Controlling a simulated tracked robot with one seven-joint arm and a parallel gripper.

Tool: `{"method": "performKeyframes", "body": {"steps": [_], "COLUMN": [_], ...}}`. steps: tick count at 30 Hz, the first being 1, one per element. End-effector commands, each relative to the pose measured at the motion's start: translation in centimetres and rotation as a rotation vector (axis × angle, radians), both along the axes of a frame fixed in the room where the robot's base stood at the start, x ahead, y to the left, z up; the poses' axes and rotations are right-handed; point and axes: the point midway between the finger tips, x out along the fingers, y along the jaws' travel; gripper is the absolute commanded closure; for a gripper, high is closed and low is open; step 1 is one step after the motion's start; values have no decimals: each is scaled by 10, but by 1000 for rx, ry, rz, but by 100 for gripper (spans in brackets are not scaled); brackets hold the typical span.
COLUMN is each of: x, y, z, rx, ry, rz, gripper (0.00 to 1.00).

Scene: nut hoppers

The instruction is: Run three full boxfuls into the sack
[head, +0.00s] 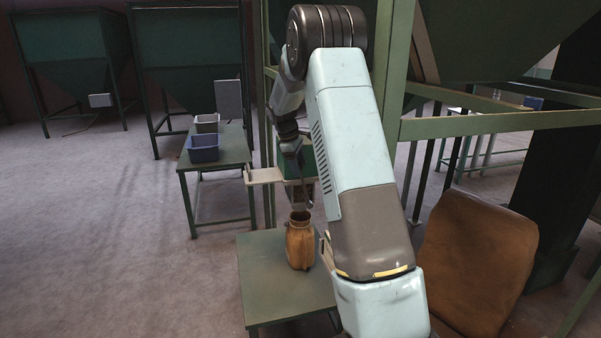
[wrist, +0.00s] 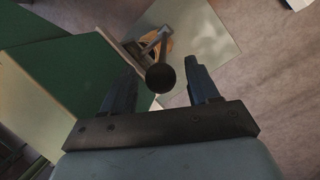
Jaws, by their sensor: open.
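The brown sack (head: 300,246) stands upright with its mouth open on a low green table (head: 262,268) in the head view. Above it is a green box (head: 283,166) with a darker spout part below, partly hidden by my arm. My gripper (head: 291,146) is beside this box. In the wrist view my gripper (wrist: 161,70) is open, with a dark round knob (wrist: 160,78) on a metal lever (wrist: 155,45) showing between its fingers. I cannot tell whether they touch it. Part of the orange-brown sack shows behind the lever. The box's contents are hidden.
A side table (head: 236,150) at the left holds a blue bin (head: 204,148) and a grey bin (head: 207,122). A large brown sack-like object (head: 478,262) stands at the right. Green frame posts (head: 398,90) stand close to my arm. The floor at the left is clear.

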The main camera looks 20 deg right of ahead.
Motion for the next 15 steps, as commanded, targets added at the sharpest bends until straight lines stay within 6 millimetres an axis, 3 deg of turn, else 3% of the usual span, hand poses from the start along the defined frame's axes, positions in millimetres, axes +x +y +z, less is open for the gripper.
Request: {"method": "performKeyframes", "body": {"steps": [9, 15], "x": [1, 1], "y": [18, 23], "z": [58, 76], "rx": [-1, 0], "ry": [-3, 0], "rz": [1, -1], "gripper": [40, 40]}}
